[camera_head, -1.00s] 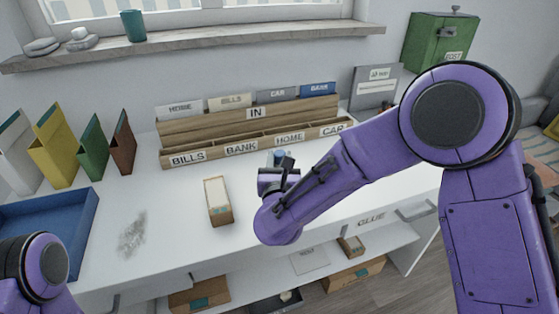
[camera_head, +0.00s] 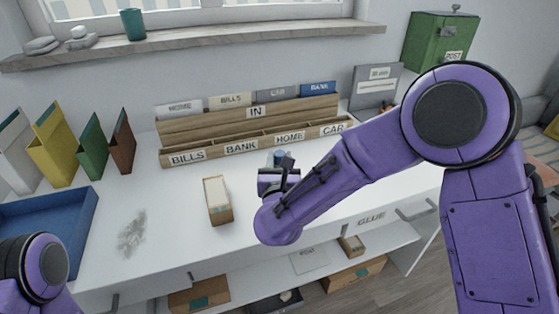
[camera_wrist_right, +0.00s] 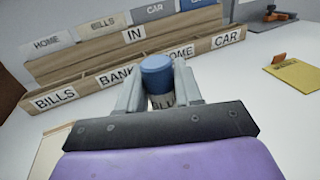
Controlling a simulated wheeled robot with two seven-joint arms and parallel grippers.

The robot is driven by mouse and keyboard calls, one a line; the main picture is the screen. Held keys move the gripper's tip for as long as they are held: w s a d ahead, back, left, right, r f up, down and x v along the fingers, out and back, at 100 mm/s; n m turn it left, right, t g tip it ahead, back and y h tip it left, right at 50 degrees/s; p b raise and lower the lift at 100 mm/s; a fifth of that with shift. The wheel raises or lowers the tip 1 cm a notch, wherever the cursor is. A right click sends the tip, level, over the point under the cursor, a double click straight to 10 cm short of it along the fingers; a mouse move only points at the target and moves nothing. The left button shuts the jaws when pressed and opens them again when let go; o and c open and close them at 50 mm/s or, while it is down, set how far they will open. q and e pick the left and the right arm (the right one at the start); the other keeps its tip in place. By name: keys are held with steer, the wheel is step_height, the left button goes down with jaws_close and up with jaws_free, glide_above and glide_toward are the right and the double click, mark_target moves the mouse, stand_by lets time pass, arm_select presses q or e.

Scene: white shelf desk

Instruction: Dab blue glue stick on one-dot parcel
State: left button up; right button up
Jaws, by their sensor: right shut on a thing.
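My right gripper (camera_wrist_right: 157,92) is shut on a blue-capped stick (camera_wrist_right: 157,72), which I take to be the blue glue stick. It is held in front of the wooden sorter. In the head view the stick's blue end (camera_head: 279,156) shows just beyond the gripper (camera_head: 282,166), above the white desk. I cannot make out dots on any parcel. A small tan box with a pale top (camera_head: 217,200) lies on the desk to the left of the right gripper. My left arm shows at the lower left, but its gripper is out of view.
The wooden sorter (camera_head: 215,143) with labelled slots stands at the back. Coloured folders (camera_head: 92,147) and a blue tray (camera_head: 80,222) are on the left. A grey smudge (camera_head: 132,233) marks the desk. Boxes (camera_head: 355,273) sit on the shelf below. A yellow pad (camera_wrist_right: 297,73) lies at right.

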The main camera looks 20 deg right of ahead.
steer(key=shift+r+p, duration=1.95)
steer(key=shift+r, duration=1.5)
arm_select(q)
step_height(320, 180, up, 4)
